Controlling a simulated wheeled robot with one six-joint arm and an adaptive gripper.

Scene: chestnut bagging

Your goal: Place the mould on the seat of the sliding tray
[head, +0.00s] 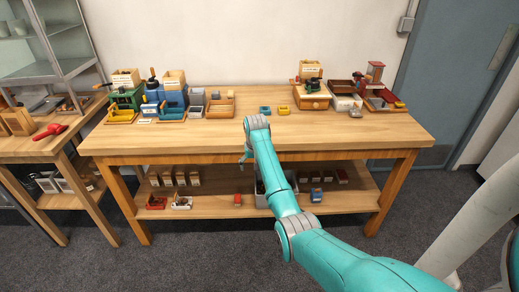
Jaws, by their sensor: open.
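My gripper (245,157) hangs at the front edge of the wooden workbench (330,130), left of centre. It is open, and I see nothing between its fingers. Either may be the mould; I cannot tell. Open trays in yellow (121,117) and blue (172,114) sit before the machines at the left. I cannot tell which is the sliding tray or make out its seat.
Machines with wooden hoppers (174,78) crowd the bench's left end. A wooden machine (312,95) and red trays (378,103) fill the right. A lower shelf (225,190) holds small boxes. A side table with a red scoop (50,132) stands left. The bench's front middle is clear.

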